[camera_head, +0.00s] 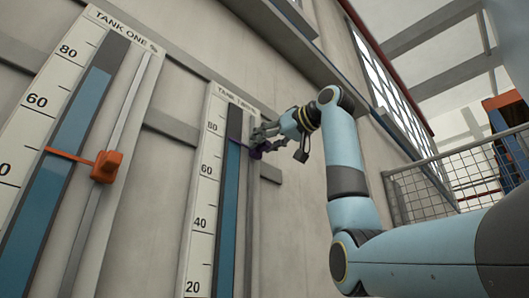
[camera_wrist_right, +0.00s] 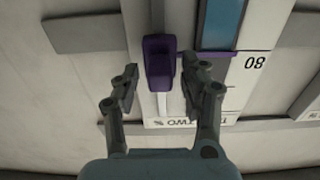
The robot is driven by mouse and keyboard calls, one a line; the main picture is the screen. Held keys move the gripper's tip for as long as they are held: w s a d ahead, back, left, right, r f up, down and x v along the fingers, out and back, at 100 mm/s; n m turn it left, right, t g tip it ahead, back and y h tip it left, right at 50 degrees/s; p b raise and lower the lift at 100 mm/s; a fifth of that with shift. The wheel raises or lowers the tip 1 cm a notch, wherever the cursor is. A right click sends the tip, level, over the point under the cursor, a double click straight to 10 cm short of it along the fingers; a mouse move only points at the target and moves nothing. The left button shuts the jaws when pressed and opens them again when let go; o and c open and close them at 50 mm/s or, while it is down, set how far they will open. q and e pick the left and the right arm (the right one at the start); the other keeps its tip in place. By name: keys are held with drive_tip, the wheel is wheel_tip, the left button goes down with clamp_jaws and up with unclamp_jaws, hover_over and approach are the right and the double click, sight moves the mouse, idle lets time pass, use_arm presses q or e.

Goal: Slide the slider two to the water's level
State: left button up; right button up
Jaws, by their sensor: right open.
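The purple slider two (camera_wrist_right: 159,63) sits on the rail of the tank two gauge (camera_head: 205,185). It also shows in the head view (camera_head: 256,152), partly covered by my gripper. Its thin purple pointer crosses the scale a little below the 80 mark. The blue water column (camera_head: 228,210) of tank two ends at about the pointer's height, and I see no clear gap between them. My right gripper (camera_wrist_right: 163,74) is open, its fingers on either side of the slider. The left finger is apart from it; the right one is close, contact unclear. My left gripper is out of view.
The tank one gauge (camera_head: 50,130) stands at the left with an orange slider (camera_head: 106,167), its pointer well below that tank's water top. Grey wall bars (camera_head: 170,126) run behind the gauges. A mesh railing (camera_head: 430,187) stands at the right.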

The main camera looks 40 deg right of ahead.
drive_tip(key=s, duration=1.2)
drive_tip(key=shift+d, duration=0.45)
